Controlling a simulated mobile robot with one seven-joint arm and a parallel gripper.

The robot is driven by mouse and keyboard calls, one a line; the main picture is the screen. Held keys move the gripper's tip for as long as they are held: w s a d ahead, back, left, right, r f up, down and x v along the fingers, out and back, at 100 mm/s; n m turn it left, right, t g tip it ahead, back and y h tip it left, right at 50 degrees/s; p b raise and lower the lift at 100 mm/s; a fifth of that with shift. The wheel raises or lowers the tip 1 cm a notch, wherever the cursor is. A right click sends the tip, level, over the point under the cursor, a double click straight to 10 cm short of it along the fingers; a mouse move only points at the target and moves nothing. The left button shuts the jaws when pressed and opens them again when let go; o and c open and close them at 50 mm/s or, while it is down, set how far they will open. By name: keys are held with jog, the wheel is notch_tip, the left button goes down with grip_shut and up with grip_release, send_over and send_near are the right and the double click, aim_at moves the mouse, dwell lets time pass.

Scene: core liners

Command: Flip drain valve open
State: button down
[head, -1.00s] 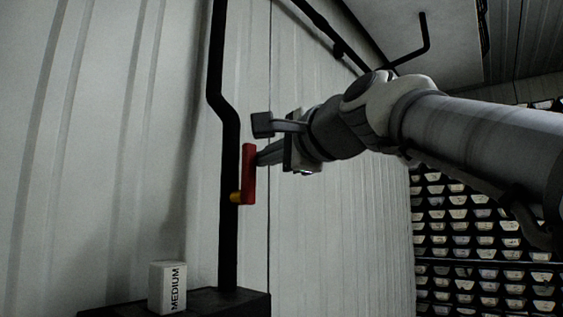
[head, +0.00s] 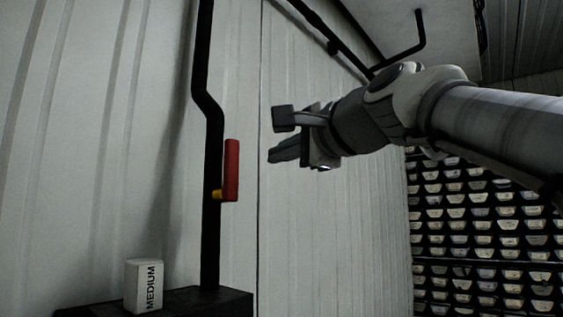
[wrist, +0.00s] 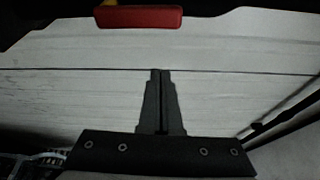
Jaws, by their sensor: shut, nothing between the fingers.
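The drain valve has a red handle (head: 231,170) on a yellow-orange stem (head: 217,195), fixed to a vertical black pipe (head: 211,240). The handle stands upright, roughly parallel to the pipe. In the wrist view the red handle (wrist: 139,17) lies across the top edge, beyond my fingertips. My gripper (head: 278,138) is to the right of the handle in the head view, with a visible gap between them. In the wrist view my gripper's fingers (wrist: 160,72) are together, with nothing between them.
A white box marked MEDIUM (head: 143,287) stands on a dark ledge (head: 200,301) at the lower left. A ribbed pale wall is behind the pipe. Racks of trays (head: 480,240) fill the right.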

jog(key=v, duration=0.6)
jog(key=shift+s+b, duration=0.25)
jog(key=shift+b, duration=0.15)
jog(key=shift+a+f, duration=0.15)
jog(key=s+d+f+n+g+h, duration=0.3)
jog(key=s+f+n, duration=0.1)
jog(key=f, duration=1.2)
jog(key=s+d+f+n+g+h, duration=0.3)
jog(key=s+d+f+n, duration=0.1)
jog(key=f, duration=1.3)
jog(key=s+d+f+n+g+h, duration=0.3)
jog(key=s+d+f+n, duration=0.1)
jog(key=f, duration=1.2)
jog(key=shift+s+d+f+h, duration=0.15)
jog(key=shift+s+f+h, duration=0.2)
jog(key=shift+s, duration=0.5)
